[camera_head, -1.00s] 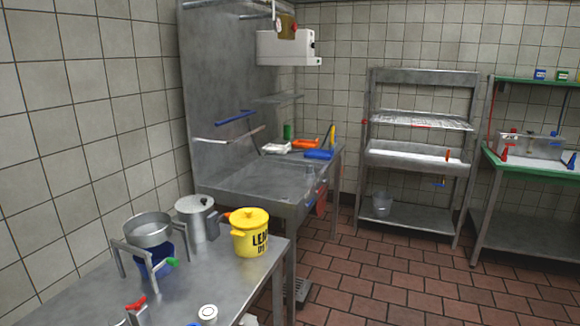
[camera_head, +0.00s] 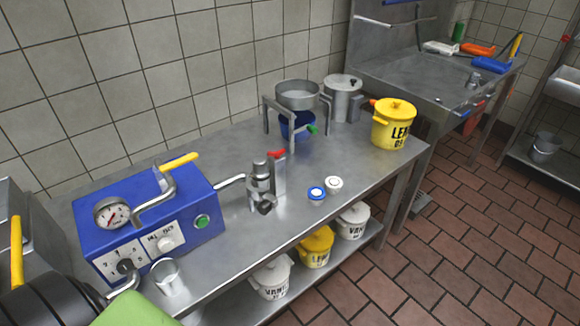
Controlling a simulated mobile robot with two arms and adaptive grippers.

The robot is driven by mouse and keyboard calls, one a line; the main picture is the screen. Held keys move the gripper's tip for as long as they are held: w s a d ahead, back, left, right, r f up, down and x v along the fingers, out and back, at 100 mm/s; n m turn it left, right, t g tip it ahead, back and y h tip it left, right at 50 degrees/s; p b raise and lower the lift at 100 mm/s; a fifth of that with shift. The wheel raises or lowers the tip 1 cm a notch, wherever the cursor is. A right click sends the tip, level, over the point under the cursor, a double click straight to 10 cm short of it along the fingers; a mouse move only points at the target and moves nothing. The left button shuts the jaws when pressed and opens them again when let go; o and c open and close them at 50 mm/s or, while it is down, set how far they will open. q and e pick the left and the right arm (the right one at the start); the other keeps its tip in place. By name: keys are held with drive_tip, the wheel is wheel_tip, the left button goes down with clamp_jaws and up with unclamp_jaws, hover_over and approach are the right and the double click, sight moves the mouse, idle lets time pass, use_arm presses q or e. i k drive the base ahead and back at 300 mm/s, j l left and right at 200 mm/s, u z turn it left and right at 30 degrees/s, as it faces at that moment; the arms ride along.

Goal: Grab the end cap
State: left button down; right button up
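Nothing in the head view is clearly marked as the end cap. A small round cap with a blue ring (camera_head: 317,194) and a small white round cap (camera_head: 334,184) lie side by side on the steel table (camera_head: 230,150). A metal pipe fitting (camera_head: 262,183) with a red handle (camera_head: 277,154) stands left of them, by a pipe from the blue machine (camera_head: 150,215). I cannot tell whether one of its parts is the end cap. Neither of my grippers shows in this view.
A metal cup (camera_head: 168,277) stands before the blue machine. A ring stand (camera_head: 297,96), steel pot (camera_head: 343,98) and yellow pot (camera_head: 394,124) are at the table's far end. Lidded tubs (camera_head: 315,247) fill the lower shelf. The tiled floor (camera_head: 470,230) at right is clear.

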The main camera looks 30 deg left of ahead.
sight(260, 170)
drive_tip(key=i+l+u, duration=0.1)
drive_tip(key=u, duration=0.3)
drive_tip(key=i+l+u, duration=0.1)
drive_tip(key=u, duration=0.3)
drive_tip(key=l+u, duration=0.2)
drive_tip(key=u, duration=0.2)
drive_tip(key=i, duration=0.05)
